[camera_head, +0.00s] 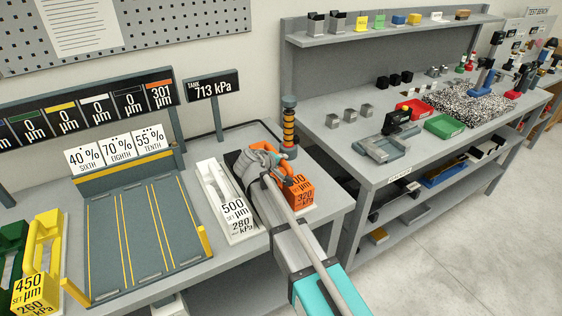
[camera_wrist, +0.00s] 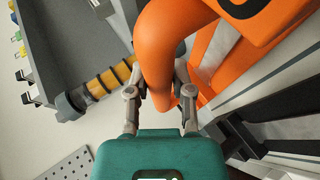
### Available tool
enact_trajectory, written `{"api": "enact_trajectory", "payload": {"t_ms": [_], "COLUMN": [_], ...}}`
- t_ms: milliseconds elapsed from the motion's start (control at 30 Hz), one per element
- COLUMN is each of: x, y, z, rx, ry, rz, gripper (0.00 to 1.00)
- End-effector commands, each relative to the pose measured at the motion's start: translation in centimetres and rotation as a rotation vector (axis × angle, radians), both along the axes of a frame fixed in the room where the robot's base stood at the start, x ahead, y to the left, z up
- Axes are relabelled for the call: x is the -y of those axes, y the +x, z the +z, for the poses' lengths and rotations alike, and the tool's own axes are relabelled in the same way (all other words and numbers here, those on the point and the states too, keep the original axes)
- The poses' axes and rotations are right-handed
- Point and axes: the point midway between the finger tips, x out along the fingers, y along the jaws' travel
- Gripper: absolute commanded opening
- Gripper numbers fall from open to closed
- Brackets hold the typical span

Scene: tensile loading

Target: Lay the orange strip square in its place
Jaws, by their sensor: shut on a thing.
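The orange strip (camera_head: 297,190) shows its block end with printed figures, partly legible, at the right of the near bench. My gripper (camera_head: 268,160) is over its far part and hides much of it. In the wrist view my gripper (camera_wrist: 160,95) is shut on the orange strip's thick curved handle (camera_wrist: 165,45), one finger on each side. I cannot tell whether the strip rests on the bench or hangs just above it. A grey bed (camera_head: 138,255) with yellow lines lies at the left, its lanes empty.
A white strip (camera_head: 222,198) lies between the bed and my arm. A yellow strip (camera_head: 38,250) and a green strip (camera_head: 12,245) lie left of the bed. A striped orange and black post (camera_head: 289,128) stands just behind my gripper. Displays (camera_head: 98,108) stand behind the bed.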

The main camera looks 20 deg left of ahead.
Motion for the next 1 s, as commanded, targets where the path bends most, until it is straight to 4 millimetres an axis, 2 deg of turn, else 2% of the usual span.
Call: {"api": "enact_trajectory", "payload": {"t_ms": [333, 367, 567, 1000], "x": [0.00, 0.00, 0.00, -0.01], "y": [0.01, 0.01, 0.00, -0.01], "z": [-0.61, -0.52, -0.49, -0.54], "rx": [0.001, 0.001, 0.001, -0.001], "ry": [-0.001, -0.001, 0.000, 0.000], "rz": [0.001, 0.001, 0.000, 0.000], "gripper": [0.00, 0.33, 0.70, 0.70]}}
